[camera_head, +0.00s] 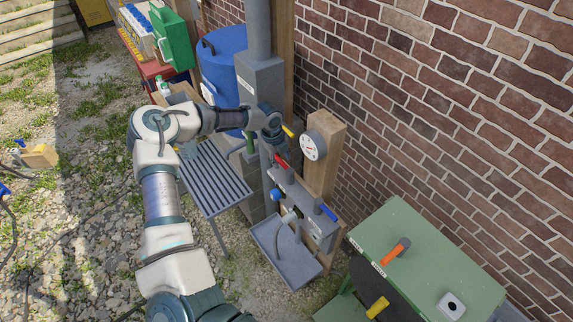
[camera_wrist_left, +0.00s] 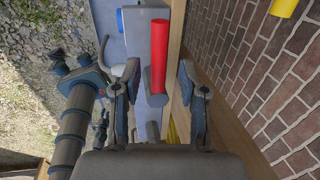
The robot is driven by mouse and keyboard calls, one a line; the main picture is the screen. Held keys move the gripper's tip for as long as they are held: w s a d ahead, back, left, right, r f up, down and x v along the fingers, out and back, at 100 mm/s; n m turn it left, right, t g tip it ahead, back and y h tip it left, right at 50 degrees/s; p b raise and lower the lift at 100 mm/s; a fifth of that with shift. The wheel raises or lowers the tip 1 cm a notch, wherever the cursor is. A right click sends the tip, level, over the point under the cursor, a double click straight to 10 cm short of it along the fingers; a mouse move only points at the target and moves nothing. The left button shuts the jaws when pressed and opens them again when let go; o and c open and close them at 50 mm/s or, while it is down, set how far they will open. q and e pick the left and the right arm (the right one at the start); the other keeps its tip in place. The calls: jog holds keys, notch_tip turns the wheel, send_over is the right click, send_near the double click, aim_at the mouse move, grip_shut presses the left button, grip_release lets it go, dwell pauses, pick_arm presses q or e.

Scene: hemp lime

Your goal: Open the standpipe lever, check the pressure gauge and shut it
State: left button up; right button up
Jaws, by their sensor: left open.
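A red lever handle (camera_head: 281,160) sits on the grey standpipe manifold (camera_head: 300,196) by the brick wall. In the wrist view the red handle (camera_wrist_left: 159,42) points away from a grey stub, between the lines of my two fingers. My left gripper (camera_wrist_left: 158,82) is open, with a gap on each side of the lever, and holds nothing. In the head view my left wrist hangs just above the manifold, and the fingers are hard to make out. The round white pressure gauge (camera_head: 313,146) is on a wooden post to the right; its reading is too small to tell.
A blue lever (camera_head: 328,212) and a blue knob (camera_head: 275,195) are on the same manifold. A grey tray (camera_head: 268,238) is below. A slatted bench (camera_head: 212,180) stands left, a green cabinet (camera_head: 430,240) right. The brick wall (camera_head: 450,120) is close behind.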

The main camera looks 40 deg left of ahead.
pick_arm(q)
notch_tip(320, 180, up, 8)
jog(key=s+p, duration=0.1)
jog(key=p, duration=0.5)
jog(key=shift+s+a, duration=0.25)
jog(key=shift+s, duration=0.15)
